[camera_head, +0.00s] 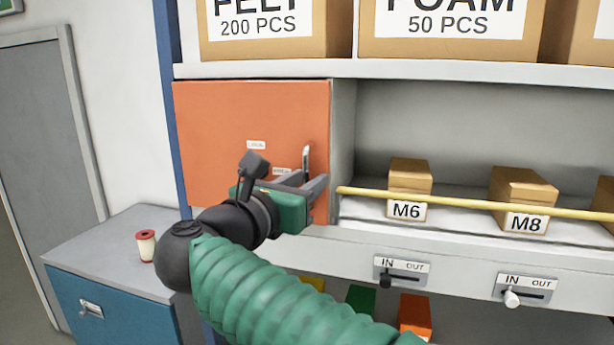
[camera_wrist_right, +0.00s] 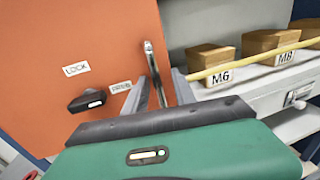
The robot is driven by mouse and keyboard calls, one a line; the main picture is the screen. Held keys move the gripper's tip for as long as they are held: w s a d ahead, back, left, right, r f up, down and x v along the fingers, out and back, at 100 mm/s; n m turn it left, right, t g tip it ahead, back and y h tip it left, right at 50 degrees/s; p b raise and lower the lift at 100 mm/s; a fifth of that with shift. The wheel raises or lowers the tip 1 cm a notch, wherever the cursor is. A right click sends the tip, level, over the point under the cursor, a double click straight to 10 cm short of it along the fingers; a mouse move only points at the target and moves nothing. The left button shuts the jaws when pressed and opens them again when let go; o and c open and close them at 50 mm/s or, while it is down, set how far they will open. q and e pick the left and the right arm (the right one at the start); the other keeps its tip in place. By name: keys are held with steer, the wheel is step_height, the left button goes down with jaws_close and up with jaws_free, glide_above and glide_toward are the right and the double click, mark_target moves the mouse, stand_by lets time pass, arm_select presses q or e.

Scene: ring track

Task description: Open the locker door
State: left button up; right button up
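The orange locker door (camera_head: 235,125) is shut, at the left of the shelf unit; it also fills the left of the wrist view (camera_wrist_right: 60,35). Its upright metal handle (camera_head: 306,160) is near the door's right edge. In the wrist view the handle (camera_wrist_right: 153,70) stands between the two fingers of my right gripper (camera_wrist_right: 161,92), with a gap on each side. The gripper (camera_head: 308,186) is open in front of the door. A black knob (camera_wrist_right: 87,101) with a white mark sits below a LOCK label (camera_wrist_right: 76,69); a second label is hard to read. My left gripper is not in view.
A yellow bar (camera_head: 470,203) runs across the open shelf right of the door, before the M6 box (camera_head: 409,178) and M8 box (camera_head: 522,190). IN/OUT sliders (camera_head: 401,276) sit below. A blue cabinet (camera_head: 110,305) with a red-capped spool (camera_head: 146,246) stands left.

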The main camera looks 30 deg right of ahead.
steer(key=shift+a+r, duration=0.1)
steer(key=shift+a, duration=0.35)
steer(key=shift+s+a+r, duration=0.1)
steer(key=shift+a, duration=0.5)
steer(key=c, duration=0.5)
steer(key=shift+s+a, duration=0.1)
steer(key=shift+c, duration=0.9)
steer(key=shift+s+d, duration=0.2)
steer(key=shift+d, duration=0.35)
jaws_close()
steer(key=shift+w+a, duration=0.15)
steer(key=shift+a, duration=0.05)
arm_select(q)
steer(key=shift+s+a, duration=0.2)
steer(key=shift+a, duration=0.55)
arm_select(e)
steer(key=shift+r, duration=0.1)
steer(key=shift+d, duration=0.1)
